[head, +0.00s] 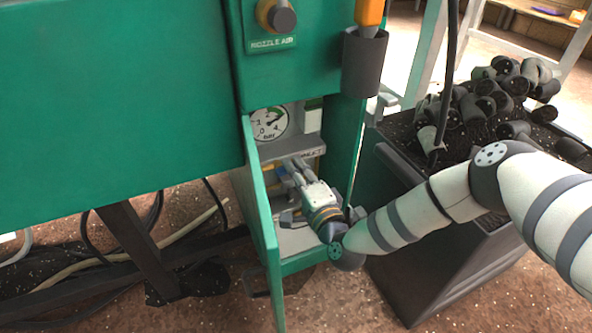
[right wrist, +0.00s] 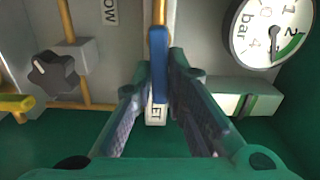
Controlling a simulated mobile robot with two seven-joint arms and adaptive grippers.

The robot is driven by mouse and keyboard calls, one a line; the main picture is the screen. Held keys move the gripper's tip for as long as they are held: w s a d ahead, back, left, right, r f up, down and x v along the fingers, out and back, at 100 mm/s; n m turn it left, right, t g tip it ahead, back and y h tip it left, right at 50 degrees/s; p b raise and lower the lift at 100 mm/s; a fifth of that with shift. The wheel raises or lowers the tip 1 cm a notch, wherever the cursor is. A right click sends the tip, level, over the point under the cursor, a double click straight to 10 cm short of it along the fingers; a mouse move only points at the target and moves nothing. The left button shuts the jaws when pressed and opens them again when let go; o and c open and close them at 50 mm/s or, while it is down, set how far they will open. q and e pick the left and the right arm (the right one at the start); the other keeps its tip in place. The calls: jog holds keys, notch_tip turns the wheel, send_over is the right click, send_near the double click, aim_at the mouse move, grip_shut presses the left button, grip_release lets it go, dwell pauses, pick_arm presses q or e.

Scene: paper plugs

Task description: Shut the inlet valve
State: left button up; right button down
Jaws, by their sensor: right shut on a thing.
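The inlet valve's blue lever (right wrist: 158,78) stands upright in the right wrist view, in line with the brass pipe (right wrist: 158,15) behind it. A white label (right wrist: 156,113), partly hidden with "LET" readable, sits just below it. My right gripper (right wrist: 161,92) has its fingers on both sides of the lever and is shut on it. My left gripper is not in view.
A round pressure gauge (right wrist: 270,30) is beside the lever. A black star knob (right wrist: 54,76) and a yellow handle (right wrist: 16,104) are on the other side. Cabinet walls are close around my gripper. A dark bin (head: 440,245) heaped with black plugs (head: 510,85) stands at right.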

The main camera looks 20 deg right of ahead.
pick_arm(q)
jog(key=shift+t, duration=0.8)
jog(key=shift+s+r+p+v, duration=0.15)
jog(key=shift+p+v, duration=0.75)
jog(key=shift+p, duration=0.25)
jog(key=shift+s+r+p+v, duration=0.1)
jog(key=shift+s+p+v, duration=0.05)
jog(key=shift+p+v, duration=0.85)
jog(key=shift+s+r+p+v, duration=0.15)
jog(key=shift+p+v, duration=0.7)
jog(key=shift+p, duration=0.4)
pick_arm(e)
jog(key=shift+s+a+r+n, duration=0.1)
jog(key=shift+a+r+n, duration=0.35)
jog(key=shift+n, duration=2.45)
jog(key=shift+w+a+r+n, duration=0.1)
jog(key=shift+a+r+n, duration=0.35)
jog(key=shift+n, duration=2.45)
jog(key=shift+s+a+r+n, duration=0.1)
jog(key=shift+a+r+n, duration=0.35)
jog(key=shift+n, duration=2.45)
jog(key=shift+f, duration=0.1)
jog(key=c, duration=1.6)
grip_release()
jog(key=shift+a, duration=0.1)
